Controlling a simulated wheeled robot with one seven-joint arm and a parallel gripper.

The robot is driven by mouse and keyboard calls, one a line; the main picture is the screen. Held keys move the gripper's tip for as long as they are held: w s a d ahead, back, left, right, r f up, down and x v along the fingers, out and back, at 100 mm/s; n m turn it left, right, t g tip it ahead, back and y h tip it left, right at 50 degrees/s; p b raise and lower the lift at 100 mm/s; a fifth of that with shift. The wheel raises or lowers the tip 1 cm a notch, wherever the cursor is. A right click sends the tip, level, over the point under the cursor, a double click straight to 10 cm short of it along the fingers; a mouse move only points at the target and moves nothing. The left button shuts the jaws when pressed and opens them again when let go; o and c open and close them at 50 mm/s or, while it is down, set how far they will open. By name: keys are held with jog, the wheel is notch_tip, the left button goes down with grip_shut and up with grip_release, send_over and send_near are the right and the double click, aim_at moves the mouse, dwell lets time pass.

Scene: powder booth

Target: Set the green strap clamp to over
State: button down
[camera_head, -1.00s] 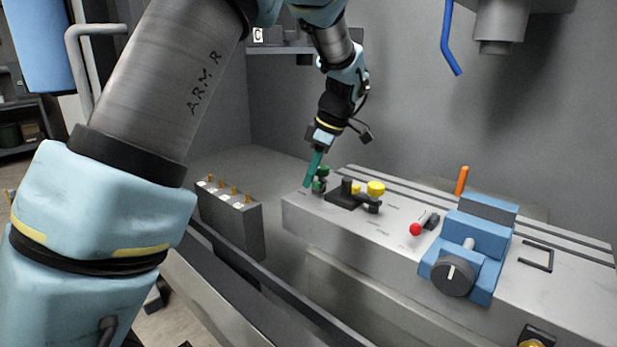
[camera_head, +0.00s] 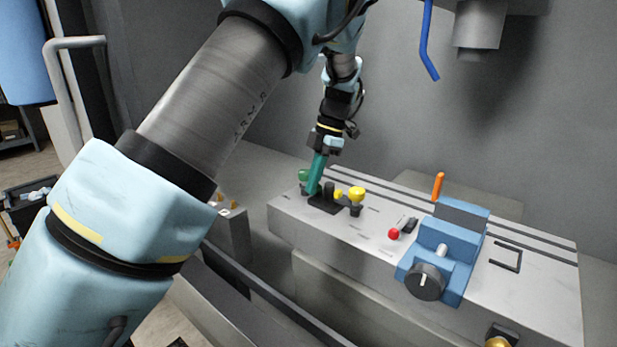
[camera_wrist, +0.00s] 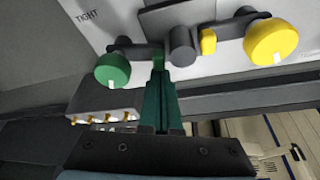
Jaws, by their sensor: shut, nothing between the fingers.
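The green strap clamp has a round green knob (camera_head: 303,175) on a dark arm, at the left end of the grey machine table. In the wrist view the green knob (camera_wrist: 112,70) is left of my fingers, and its dark arm runs right towards a dark post (camera_wrist: 182,46). My gripper (camera_head: 312,189) has teal fingers, shut and empty, pointing down just right of the green knob. In the wrist view my fingertips (camera_wrist: 158,62) are close to the arm and post; I cannot tell whether they touch. The word TIGHT (camera_wrist: 87,16) is printed above the green knob.
A yellow-knobbed clamp (camera_head: 356,194) sits close right of my fingers, with a small yellow piece (camera_head: 339,194) between. Farther right are a red-ended lever (camera_head: 394,233), a blue vise (camera_head: 446,250) and an orange handle (camera_head: 438,185). A block with brass pins (camera_head: 230,225) stands left.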

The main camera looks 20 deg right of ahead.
jog(key=shift+d+p, duration=0.3)
jog(key=shift+d, duration=0.3)
dwell(0.4)
jog(key=shift+w, duration=0.1)
